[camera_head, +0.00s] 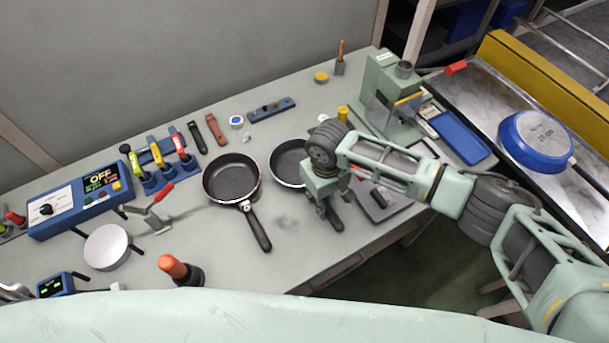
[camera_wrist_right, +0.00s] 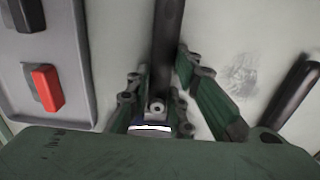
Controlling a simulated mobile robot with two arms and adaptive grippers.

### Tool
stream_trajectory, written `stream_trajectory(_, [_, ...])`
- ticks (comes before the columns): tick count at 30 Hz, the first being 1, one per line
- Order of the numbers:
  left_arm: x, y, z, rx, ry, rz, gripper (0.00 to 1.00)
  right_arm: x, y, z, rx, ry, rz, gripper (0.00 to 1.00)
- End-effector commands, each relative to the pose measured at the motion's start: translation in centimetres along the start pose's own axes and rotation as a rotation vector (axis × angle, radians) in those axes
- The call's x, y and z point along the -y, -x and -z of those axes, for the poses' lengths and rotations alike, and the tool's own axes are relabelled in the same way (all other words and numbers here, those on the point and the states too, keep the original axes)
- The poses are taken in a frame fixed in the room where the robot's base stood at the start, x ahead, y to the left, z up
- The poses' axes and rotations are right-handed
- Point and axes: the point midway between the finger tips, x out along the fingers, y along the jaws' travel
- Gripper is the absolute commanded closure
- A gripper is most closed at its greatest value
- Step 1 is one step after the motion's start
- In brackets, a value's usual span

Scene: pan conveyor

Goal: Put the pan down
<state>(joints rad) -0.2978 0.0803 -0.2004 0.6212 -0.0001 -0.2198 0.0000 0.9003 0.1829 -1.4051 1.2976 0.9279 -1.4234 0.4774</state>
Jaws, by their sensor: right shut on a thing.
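A dark pan (camera_head: 288,162) is at the middle of the workbench, partly hidden by my right arm. My right gripper (camera_head: 330,205) is over its handle side, pointing down. In the right wrist view, the dark handle (camera_wrist_right: 168,45) runs between the fingers of my right gripper (camera_wrist_right: 158,100), which is shut on it. The pan is at or just above the bench top; I cannot tell whether it touches. A second dark pan (camera_head: 231,178) lies flat just to the left, and its handle (camera_wrist_right: 293,98) shows at the right of the wrist view. My left gripper is not in view.
A blue pan (camera_head: 537,140) lies upside down on the conveyor (camera_head: 485,100) at right. A grey tray (camera_head: 385,200) is right of my gripper; a red block (camera_wrist_right: 47,88) shows in it. A green machine (camera_head: 385,95) stands behind. The bench front (camera_head: 300,245) is mostly clear.

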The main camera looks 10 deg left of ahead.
Motion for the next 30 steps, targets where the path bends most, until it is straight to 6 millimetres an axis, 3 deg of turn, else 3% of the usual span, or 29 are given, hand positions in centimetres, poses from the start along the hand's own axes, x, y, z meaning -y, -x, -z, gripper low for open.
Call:
stream_trajectory(19, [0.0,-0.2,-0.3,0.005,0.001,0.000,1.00,0.0,0.7,0.2,-0.006,0.001,0.001,1.00])
stream_trajectory(26, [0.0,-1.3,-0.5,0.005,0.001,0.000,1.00,0.0,3.8,0.3,-0.010,0.002,0.001,1.00])
stream_trajectory(30, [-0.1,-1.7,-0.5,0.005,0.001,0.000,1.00,-1.8,5.6,-2.2,-0.005,-0.001,-0.001,1.00])
